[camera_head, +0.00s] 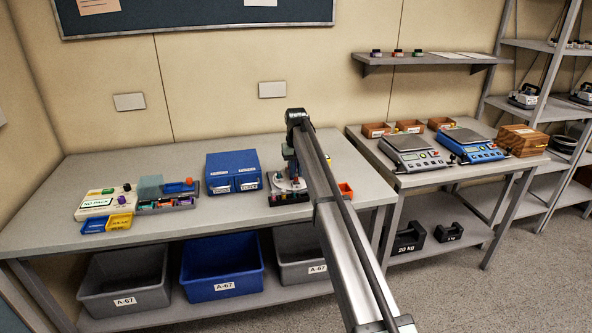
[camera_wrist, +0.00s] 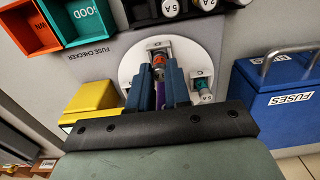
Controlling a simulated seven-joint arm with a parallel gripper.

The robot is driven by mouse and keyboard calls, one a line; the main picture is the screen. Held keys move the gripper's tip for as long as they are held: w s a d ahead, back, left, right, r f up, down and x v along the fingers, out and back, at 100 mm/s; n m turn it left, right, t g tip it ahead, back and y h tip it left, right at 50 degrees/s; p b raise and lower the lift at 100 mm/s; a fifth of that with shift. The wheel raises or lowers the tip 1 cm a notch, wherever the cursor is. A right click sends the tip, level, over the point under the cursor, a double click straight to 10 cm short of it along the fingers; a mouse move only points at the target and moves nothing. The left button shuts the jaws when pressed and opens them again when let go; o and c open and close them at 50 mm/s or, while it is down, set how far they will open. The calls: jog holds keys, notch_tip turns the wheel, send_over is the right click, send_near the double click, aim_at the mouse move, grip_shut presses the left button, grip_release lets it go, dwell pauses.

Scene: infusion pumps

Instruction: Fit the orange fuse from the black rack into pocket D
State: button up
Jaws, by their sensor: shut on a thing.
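In the wrist view my gripper (camera_wrist: 160,68) has its dark blue fingers closed on the orange fuse (camera_wrist: 158,59), which shows between the fingertips. They are at the upper pocket of the round white dial on the fuse checker (camera_wrist: 117,57); I cannot tell how deep the fuse sits, and the pocket letter is too small to read surely. A purple fuse (camera_wrist: 160,97) shows between the fingers, lower on the dial. A teal fuse (camera_wrist: 204,91) sits in the right pocket. The black rack (camera_wrist: 141,12) is at the top edge.
An orange bin (camera_wrist: 28,28) and a teal bin marked GOOD (camera_wrist: 82,16) stand upper left in the wrist view. A yellow block (camera_wrist: 92,101) is left of the dial. A blue FUSES box (camera_wrist: 262,98) with a handle stands to the right.

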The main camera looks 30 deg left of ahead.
jog(key=shift+f, duration=0.5)
jog(key=o, duration=0.5)
jog(key=shift+c, duration=0.2)
jog(key=shift+r, duration=0.15)
jog(key=shift+r, duration=1)
jog(key=shift+o, duration=0.5)
jog(key=o, duration=0.5)
jog(key=shift+r, duration=0.15)
jog(key=shift+r, duration=1.1)
